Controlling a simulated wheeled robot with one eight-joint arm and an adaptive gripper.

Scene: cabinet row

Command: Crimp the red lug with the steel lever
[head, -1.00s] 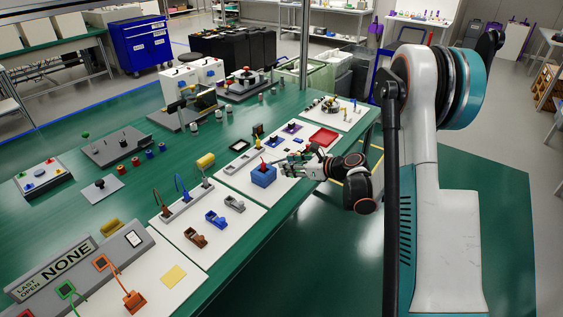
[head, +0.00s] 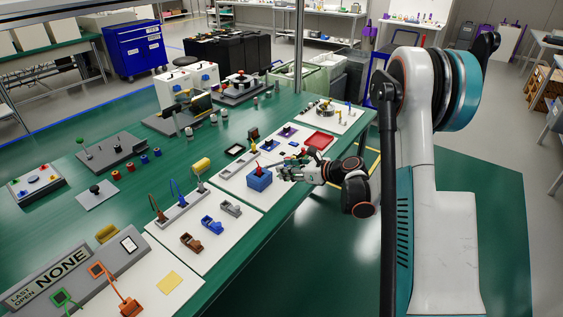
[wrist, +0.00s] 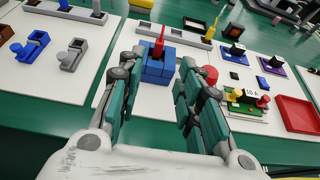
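A red upright piece (wrist: 158,42) with a pointed top stands in a blue block (wrist: 158,66) on a white board; I take it for the red lug, though I cannot be sure. The block also shows in the head view (head: 259,181). My gripper (wrist: 158,82) is open and empty, its fingers apart with the block showing between and beyond them. In the head view my gripper (head: 284,172) is just right of the block. A grey tool (wrist: 72,55), possibly the steel lever, lies beside a blue tool (wrist: 29,47); the grey one also shows in the head view (head: 231,208).
A red tray (wrist: 298,113) and a small board with yellow and red knobs (wrist: 246,101) are to the right. A rack (head: 178,212) with brown, blue and grey uprights stands left.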

